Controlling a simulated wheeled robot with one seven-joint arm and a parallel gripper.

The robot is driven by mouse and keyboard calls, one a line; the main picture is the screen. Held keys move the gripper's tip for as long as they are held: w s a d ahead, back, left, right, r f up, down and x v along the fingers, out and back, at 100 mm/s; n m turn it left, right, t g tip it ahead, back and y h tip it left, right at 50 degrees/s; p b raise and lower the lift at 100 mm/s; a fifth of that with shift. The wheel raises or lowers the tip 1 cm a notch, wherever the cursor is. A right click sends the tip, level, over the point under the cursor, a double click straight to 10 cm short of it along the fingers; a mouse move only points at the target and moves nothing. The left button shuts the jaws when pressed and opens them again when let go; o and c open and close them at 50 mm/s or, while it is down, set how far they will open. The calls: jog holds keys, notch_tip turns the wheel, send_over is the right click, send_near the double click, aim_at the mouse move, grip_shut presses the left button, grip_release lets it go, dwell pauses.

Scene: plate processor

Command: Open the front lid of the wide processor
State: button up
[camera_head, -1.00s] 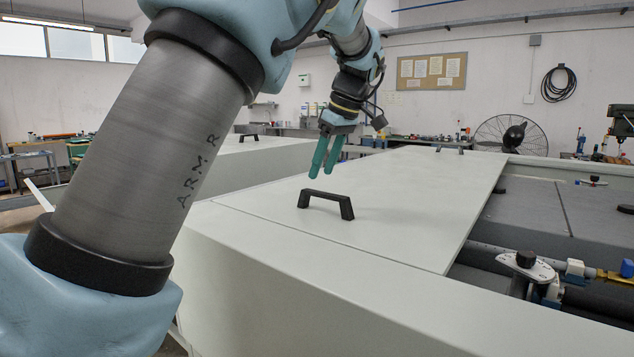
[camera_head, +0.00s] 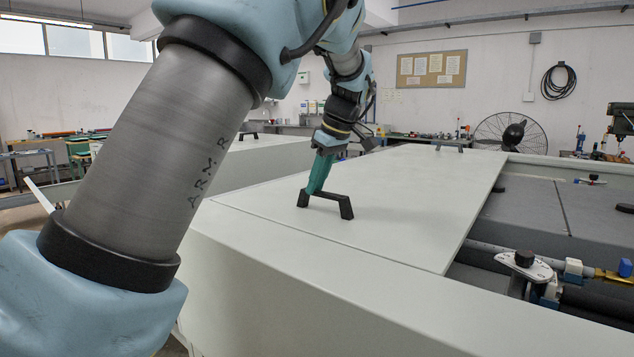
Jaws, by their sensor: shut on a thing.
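The wide processor (camera_head: 300,290) is a large pale machine across the middle and right. Its front lid (camera_head: 400,195) is a flat white panel lying level. A black bar handle (camera_head: 333,199) stands on the lid near its front edge. My gripper (camera_head: 314,192), with green fingers, is shut on the left part of this handle, coming down from above.
A second handle (camera_head: 446,145) sits at the lid's far end. Right of the lid, the machine is open, showing rollers and a knob with a dial (camera_head: 525,262). Another pale machine (camera_head: 262,160) with a black handle stands behind, to the left.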

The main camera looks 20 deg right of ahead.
grip_shut()
dwell(0.9)
